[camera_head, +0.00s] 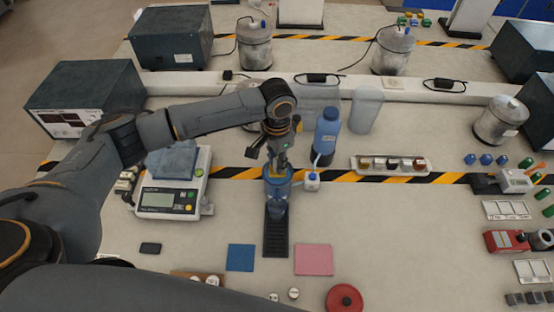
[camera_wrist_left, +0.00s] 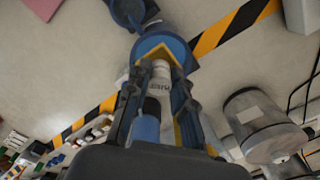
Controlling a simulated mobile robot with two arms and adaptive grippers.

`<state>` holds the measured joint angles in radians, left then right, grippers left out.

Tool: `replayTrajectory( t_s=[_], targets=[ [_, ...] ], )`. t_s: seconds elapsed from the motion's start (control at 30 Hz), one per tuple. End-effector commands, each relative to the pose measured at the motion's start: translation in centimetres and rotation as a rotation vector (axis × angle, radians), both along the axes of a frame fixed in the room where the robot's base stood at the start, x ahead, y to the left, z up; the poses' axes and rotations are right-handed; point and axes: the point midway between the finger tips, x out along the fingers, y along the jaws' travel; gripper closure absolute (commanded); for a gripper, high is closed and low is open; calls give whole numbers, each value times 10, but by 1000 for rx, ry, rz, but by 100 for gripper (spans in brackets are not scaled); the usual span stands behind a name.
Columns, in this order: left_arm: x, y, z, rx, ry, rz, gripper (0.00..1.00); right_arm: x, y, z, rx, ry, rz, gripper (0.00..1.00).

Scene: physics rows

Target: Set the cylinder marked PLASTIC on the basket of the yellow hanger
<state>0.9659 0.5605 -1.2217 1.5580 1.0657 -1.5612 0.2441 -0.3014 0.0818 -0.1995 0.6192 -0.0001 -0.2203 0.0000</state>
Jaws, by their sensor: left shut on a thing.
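My left gripper (camera_head: 275,168) points down over a blue round-topped piece (camera_head: 277,183) on a dark narrow base. In the left wrist view its fingers (camera_wrist_left: 158,88) are shut on a white cylinder (camera_wrist_left: 161,74) with dark lettering, too small to read surely. The cylinder's end is in front of a blue disc (camera_wrist_left: 178,46). I cannot tell whether they touch. Thin yellow edges show beside the cylinder, but the yellow hanger and its basket cannot be made out clearly; the gripper hides much there. My right gripper is not in view.
A balance (camera_head: 168,199) is on the left. Blue (camera_head: 240,257) and pink (camera_head: 313,259) squares lie in front.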

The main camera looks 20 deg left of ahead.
Motion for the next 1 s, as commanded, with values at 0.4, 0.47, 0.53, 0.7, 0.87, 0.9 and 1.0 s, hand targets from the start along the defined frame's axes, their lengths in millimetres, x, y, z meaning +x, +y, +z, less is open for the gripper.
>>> replayTrajectory(
  t_s=[0.4,0.47,0.53,0.7,0.87,0.9,1.0],
  targets=[
    [0,0,-2,0,0,0,96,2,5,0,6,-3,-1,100],
    [0,0,-3,-1,1,0,96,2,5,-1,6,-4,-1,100],
    [0,0,-4,-1,1,1,96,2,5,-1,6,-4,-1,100],
    [0,0,-6,-1,1,1,96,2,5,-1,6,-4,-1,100],
    [0,0,-8,-1,-1,0,69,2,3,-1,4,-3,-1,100],
    [0,0,-8,0,0,0,61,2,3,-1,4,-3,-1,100],
    [0,0,-8,0,0,0,50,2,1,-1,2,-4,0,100]
  ],
)
